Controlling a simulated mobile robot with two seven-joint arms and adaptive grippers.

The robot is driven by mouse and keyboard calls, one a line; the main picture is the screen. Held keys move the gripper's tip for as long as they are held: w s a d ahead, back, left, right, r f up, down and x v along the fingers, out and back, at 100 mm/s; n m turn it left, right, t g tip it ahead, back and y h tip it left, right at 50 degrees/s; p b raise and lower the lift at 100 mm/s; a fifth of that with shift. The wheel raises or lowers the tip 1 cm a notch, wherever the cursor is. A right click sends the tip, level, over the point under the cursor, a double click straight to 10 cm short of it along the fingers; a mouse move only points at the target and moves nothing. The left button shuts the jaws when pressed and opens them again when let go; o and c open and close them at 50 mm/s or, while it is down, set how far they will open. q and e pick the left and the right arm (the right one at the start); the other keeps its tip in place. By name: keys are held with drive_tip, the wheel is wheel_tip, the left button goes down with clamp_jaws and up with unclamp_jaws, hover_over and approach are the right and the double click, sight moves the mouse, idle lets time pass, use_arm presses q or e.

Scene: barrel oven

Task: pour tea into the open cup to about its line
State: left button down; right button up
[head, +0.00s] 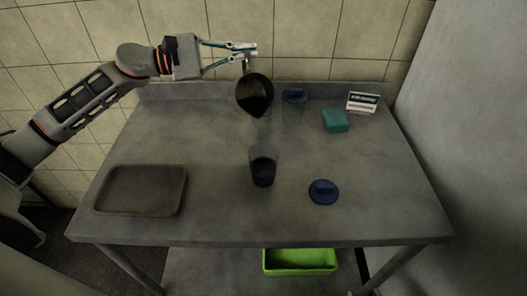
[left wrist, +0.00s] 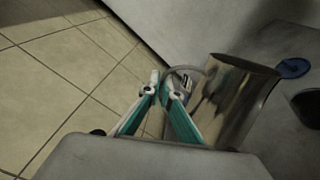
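My left gripper (head: 246,51) is shut on the handle of a metal pitcher (head: 254,91), held above the back half of the table. The pitcher is tipped, with its dark mouth facing the front. In the left wrist view the fingers (left wrist: 165,88) meet at the curved handle, beside the shiny pitcher (left wrist: 228,100). The open clear cup (head: 263,153) stands upright below and in front of the pitcher, with dark liquid in its lower part. Its line cannot be made out, and I see no clear stream. My right gripper is not in view.
A loose blue lid (head: 323,191) lies right of the open cup. A teal block (head: 335,120) and small sign (head: 362,102) are back right. A tray (head: 140,190) lies left; a green bin (head: 299,262) sits below.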

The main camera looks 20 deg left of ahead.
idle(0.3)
use_arm(q)
drive_tip(key=shift+w+a+f+n+b, duration=0.25)
drive_tip(key=shift+w+n+b, duration=0.1)
drive_tip(key=shift+n, duration=0.15)
drive_tip(key=shift+w+a+f+n+b, duration=0.1)
drive_tip(key=shift+w+f+n+b, duration=0.15)
drive_tip(key=shift+n, duration=0.25)
drive_tip(key=w+n+b, duration=0.1)
drive_tip(key=w+a+f+n+b, duration=0.1)
drive_tip(key=shift+w+a+f+n, duration=0.15)
drive_tip(key=shift+w+f+n, duration=0.05)
drive_tip(key=shift+f+n, duration=0.1)
drive_tip(key=w+n, duration=0.1)
drive_tip(key=n, duration=0.1)
drive_tip(key=w+a+n, duration=0.1)
drive_tip(key=n, duration=0.1)
drive_tip(key=w+a+f+n+b, duration=0.1)
drive_tip(key=w+n, duration=0.1)
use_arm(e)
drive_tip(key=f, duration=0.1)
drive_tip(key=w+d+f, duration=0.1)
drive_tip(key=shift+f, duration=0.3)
use_arm(q)
drive_tip(key=shift+a, duration=0.1)
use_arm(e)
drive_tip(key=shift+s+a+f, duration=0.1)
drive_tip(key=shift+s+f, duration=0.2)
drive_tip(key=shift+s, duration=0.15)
